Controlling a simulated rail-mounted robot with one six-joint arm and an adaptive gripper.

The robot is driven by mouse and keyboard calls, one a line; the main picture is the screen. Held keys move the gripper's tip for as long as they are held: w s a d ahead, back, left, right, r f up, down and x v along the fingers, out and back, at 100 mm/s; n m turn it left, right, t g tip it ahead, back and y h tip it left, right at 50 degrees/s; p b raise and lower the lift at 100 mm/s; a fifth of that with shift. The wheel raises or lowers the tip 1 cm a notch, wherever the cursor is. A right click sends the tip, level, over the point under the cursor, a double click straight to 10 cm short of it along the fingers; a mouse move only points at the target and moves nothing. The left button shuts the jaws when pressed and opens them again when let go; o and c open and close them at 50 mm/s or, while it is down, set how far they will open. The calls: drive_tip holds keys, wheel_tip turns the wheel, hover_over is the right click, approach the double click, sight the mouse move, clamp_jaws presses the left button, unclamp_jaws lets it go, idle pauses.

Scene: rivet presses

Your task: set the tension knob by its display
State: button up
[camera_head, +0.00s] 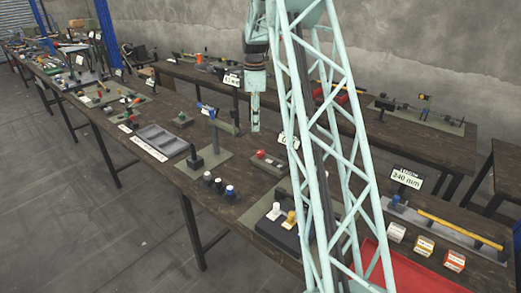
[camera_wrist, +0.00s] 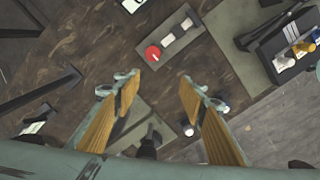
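A red knob (camera_head: 261,154) sits at the left end of a small grey unit (camera_head: 270,162) on the near table. A white display sign (camera_head: 287,140) stands behind it, partly hidden by my lattice column, and its text is not readable. I cannot tell for sure that this is the tension knob. In the wrist view the red knob (camera_wrist: 152,53) is above and between the fingers, with two pale parts beside it on its plate. My gripper (camera_head: 255,126) hangs above the table, behind and left of the knob. In the wrist view my gripper (camera_wrist: 160,90) is open and empty.
Several dark-based knobs (camera_head: 218,186) stand at the front edge. A post on a green plate (camera_head: 216,166) rises left of the knob unit. A "240 mm" sign (camera_head: 405,178), small boxes (camera_head: 424,245) and a red tray (camera_head: 410,275) are at the right.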

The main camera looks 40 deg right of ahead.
sight(261, 151)
drive_tip(key=shift+n, duration=0.3)
drive_tip(key=d+f, duration=0.3)
drive_tip(key=shift+w+d+f, duration=0.2)
drive_tip(key=shift+w+d, duration=0.1)
drive_tip(key=shift+f, duration=0.15)
drive_tip(key=shift+f+b, duration=0.45)
drive_tip(key=shift+f, duration=6.35)
drive_tip(key=shift+c, duration=0.5)
drive_tip(key=c, duration=0.7)
